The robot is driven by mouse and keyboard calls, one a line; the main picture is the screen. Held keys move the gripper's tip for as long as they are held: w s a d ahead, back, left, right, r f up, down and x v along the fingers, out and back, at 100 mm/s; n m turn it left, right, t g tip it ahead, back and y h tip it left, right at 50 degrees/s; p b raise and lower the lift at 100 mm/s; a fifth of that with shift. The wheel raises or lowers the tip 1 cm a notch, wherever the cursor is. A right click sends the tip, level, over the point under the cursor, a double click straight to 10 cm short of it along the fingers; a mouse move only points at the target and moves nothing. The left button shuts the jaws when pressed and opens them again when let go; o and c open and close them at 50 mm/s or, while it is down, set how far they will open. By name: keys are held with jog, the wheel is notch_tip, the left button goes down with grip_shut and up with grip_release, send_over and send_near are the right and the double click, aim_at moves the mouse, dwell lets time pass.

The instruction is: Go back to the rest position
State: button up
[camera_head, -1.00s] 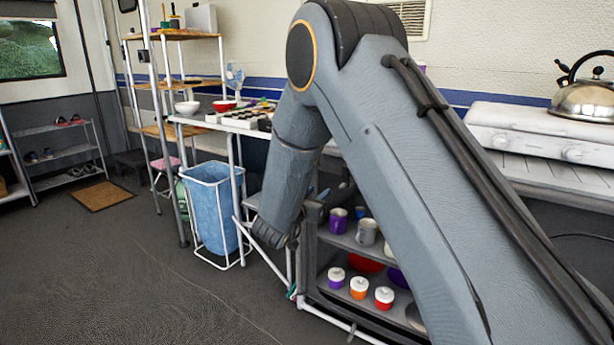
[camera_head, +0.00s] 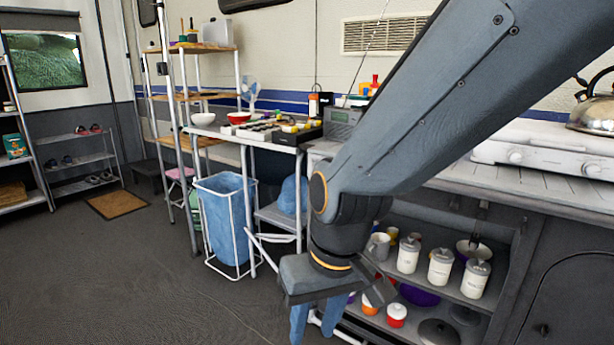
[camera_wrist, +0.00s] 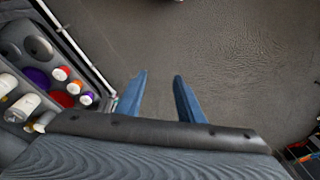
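My gripper (camera_head: 315,318) hangs low in the head view, in front of the shelf unit under the counter, pointing down. Its two blue fingers stand apart with nothing between them. In the wrist view my gripper (camera_wrist: 160,95) is open and empty over bare dark floor. My arm comes in from the upper right of the head view and bends down at the elbow.
Open shelves (camera_head: 505,302) hold white canisters (camera_head: 440,266), mugs and small lidded jars (camera_head: 396,314); they also show left in the wrist view. A blue bin (camera_head: 228,222) stands left of my gripper. Floor (camera_head: 120,275) at left is clear.

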jog(key=s+d+r+g+h+p, duration=0.1)
jog(key=s+d, duration=0.3)
jog(key=s, duration=0.2)
jog(key=d+r+m+p, duration=0.4)
jog(key=d+r+p, duration=1)
jog(key=p, duration=0.8)
notch_tip(320, 180, up, 3)
jog(key=shift+s+r+h+p, duration=0.1)
jog(key=shift+s+h+p, duration=0.1)
jog(key=shift+h+p, duration=0.2)
